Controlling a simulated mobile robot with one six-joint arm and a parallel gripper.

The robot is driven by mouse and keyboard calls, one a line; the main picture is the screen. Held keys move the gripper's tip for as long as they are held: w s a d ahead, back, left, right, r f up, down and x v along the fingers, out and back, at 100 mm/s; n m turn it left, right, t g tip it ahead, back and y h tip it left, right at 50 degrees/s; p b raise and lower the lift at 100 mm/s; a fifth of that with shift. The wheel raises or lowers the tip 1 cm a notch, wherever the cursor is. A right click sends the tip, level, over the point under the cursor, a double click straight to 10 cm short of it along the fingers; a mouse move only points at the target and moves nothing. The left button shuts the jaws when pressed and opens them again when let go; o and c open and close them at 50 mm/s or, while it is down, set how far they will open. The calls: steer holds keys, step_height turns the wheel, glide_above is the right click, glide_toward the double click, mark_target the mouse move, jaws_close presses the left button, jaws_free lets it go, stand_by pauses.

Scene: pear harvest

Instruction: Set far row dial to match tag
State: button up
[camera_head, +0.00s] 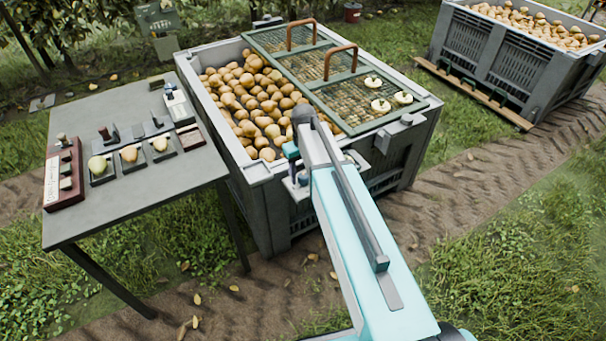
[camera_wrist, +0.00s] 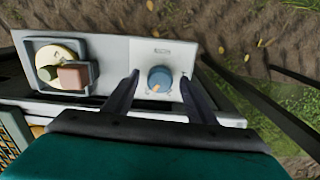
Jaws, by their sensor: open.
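In the wrist view a pale panel (camera_wrist: 205,50) carries a round blue dial (camera_wrist: 160,79) with a small orange mark near its lower left edge. A small label (camera_wrist: 162,51) sits above the dial; its print is too small to read. My gripper (camera_wrist: 158,76) is open, with one dark finger on each side of the dial in this view. I cannot tell whether either finger touches it. In the head view my arm covers most of the gripper, and I cannot make out the dial there.
Left of the dial, a grey square frame (camera_wrist: 38,50) holds a cream disc with a brown block over it. A grey bin (camera_head: 250,190) of pears has a green mesh lid (camera_head: 345,125). A table (camera_head: 190,172) with pears in dark holders stands left; another bin (camera_head: 530,65) stands right.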

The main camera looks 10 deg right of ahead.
step_height(320, 180, up, 14)
steer(key=shift+f, duration=0.2)
stand_by(0.6)
stand_by(0.5)
steer(key=g+p, duration=0.2)
glide_above(304, 176)
steer(key=s, duration=0.5)
step_height(304, 176, down, 10)
steer(key=shift+w+r, duration=0.1)
steer(key=shift+r, duration=0.1)
steer(key=s+f+m+g+p, duration=0.1)
steer(key=s+f, duration=1.2)
steer(key=s, duration=0.5)
steer(key=s+f+m+g+p, duration=0.1)
steer(key=s+f+m+g, duration=0.1)
steer(key=s+f, duration=1.2)
steer(key=shift+s+p, duration=0.3)
steer(key=shift+s, duration=2.05)
